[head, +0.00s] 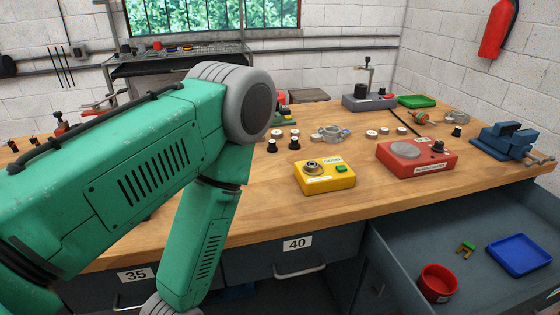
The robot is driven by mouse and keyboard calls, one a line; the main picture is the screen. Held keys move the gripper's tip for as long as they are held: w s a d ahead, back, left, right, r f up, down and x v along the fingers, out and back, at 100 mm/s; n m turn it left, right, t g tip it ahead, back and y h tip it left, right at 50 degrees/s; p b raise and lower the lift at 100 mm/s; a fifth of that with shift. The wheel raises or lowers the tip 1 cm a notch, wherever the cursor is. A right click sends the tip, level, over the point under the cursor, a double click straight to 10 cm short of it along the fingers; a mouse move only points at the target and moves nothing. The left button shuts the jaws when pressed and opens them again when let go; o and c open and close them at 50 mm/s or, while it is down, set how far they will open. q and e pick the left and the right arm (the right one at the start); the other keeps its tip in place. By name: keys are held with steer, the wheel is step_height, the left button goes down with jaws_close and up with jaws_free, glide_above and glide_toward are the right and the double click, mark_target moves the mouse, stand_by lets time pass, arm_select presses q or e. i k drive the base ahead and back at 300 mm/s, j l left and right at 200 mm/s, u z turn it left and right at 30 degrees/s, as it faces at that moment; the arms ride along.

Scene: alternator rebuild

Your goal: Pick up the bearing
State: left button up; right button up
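A dark metal ring, which looks like a bearing (313,167), sits on top of the yellow box (326,181) near the middle of the workbench. Several small pale round parts lie farther back, some around a silver housing-like part (328,134); they are too small for me to tell whether any is a bearing. My green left arm comes in from the left and bends down in front of the bench. Its gripper is out of the picture below, so I cannot see its fingers. My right gripper is not in view.
A red box with a grey disc (416,156) and a blue vise (509,139) stand at the right. An open drawer below holds a red bowl (437,283) and a blue tray (521,255). The wooden bench top (262,214) is clear before the yellow box.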

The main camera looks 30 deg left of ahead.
mark_target(312, 166)
steer(key=u, duration=0.7)
